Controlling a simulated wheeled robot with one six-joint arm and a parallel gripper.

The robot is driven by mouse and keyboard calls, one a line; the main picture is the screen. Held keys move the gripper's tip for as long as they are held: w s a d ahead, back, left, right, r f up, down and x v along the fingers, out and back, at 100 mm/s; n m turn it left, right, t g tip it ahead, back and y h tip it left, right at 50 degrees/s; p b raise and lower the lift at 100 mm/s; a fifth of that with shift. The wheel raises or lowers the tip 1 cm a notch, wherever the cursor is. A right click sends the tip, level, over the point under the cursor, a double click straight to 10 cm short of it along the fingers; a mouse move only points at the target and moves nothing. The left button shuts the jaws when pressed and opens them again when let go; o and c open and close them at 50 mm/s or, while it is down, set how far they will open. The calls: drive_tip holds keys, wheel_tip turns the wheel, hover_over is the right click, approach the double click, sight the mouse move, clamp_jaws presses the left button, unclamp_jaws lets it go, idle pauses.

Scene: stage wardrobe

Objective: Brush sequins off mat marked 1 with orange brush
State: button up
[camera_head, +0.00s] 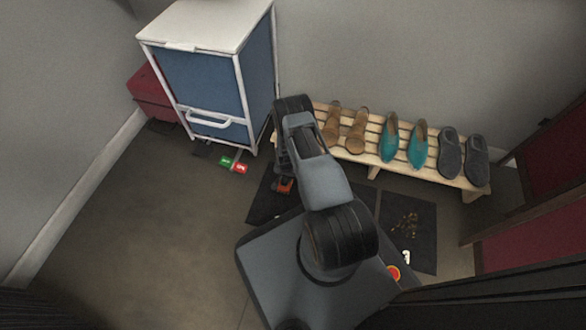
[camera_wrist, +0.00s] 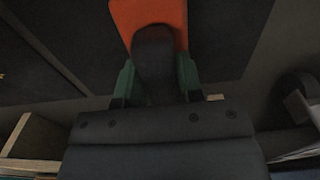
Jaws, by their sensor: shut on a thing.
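The orange brush (camera_head: 284,185) is partly hidden by my arm in the head view. In the wrist view the orange brush (camera_wrist: 150,13) has its dark handle between the green fingers. My gripper (camera_wrist: 155,78) is shut on this handle. The brush is over or at the left dark mat (camera_head: 263,205); I cannot tell whether it touches. The mat marked 1 (camera_head: 424,235) lies on the floor to the right of my arm, with a white 1 near its front. Scattered golden sequins (camera_head: 405,224) lie on its middle. My gripper is well left of these sequins.
A slatted wooden bench (camera_head: 373,173) with several shoes stands behind the mats. A blue cabinet (camera_head: 212,88) stands at the back left, beside a red box (camera_head: 150,92). Small green (camera_head: 225,162) and red (camera_head: 240,168) items lie before it. The left floor is clear.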

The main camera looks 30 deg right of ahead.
drive_tip(key=shift+s+d, duration=0.15)
drive_tip(key=shift+s, duration=0.15)
drive_tip(key=shift+s+d+r, duration=0.2)
drive_tip(key=shift+r, duration=0.05)
wheel_tip(320, 180, up, 3)
drive_tip(key=shift+a+f+p, duration=0.1)
drive_tip(key=shift+p, duration=0.75)
drive_tip(key=shift+d+r+p, duration=0.2)
drive_tip(key=shift+r+p, duration=0.6)
drive_tip(key=shift+r, duration=0.3)
drive_tip(key=shift+r+p, duration=1)
drive_tip(key=shift+r, duration=0.45)
